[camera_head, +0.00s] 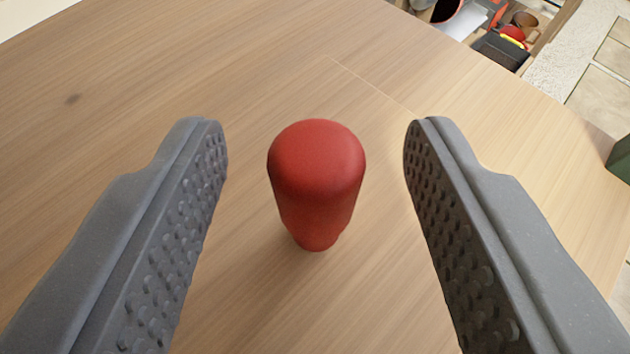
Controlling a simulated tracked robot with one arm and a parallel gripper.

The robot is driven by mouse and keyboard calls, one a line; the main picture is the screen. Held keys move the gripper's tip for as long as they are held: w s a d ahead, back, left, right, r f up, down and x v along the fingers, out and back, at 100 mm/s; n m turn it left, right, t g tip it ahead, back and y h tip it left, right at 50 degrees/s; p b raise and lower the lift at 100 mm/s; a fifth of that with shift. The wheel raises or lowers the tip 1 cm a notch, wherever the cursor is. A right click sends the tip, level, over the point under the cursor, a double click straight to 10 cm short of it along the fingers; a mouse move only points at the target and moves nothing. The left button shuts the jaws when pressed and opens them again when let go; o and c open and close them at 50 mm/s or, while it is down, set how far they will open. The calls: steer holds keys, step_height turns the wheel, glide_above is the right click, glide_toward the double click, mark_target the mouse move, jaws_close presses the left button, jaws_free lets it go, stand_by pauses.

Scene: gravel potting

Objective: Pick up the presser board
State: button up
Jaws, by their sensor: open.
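A red rounded knob (316,175), wider at the top and narrower below, stands upright in the middle of the view. It looks like the handle of the presser board; I cannot make out a separate board under it against the wood. My gripper (315,127) is open, with one grey, studded finger on each side of the knob. There is a clear gap on both sides, and neither finger touches it. The fingers hide parts of the wooden surface at left and right.
A light wooden surface (150,80) fills most of the view and is clear around the knob. Past its far edge at the upper right are a dark tray (500,50), a brown pot (525,20) and other small items. A dark green object (620,158) shows at the right edge.

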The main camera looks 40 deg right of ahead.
mark_target(312, 130)
steer(key=shift+x, duration=1.7)
jaws_close()
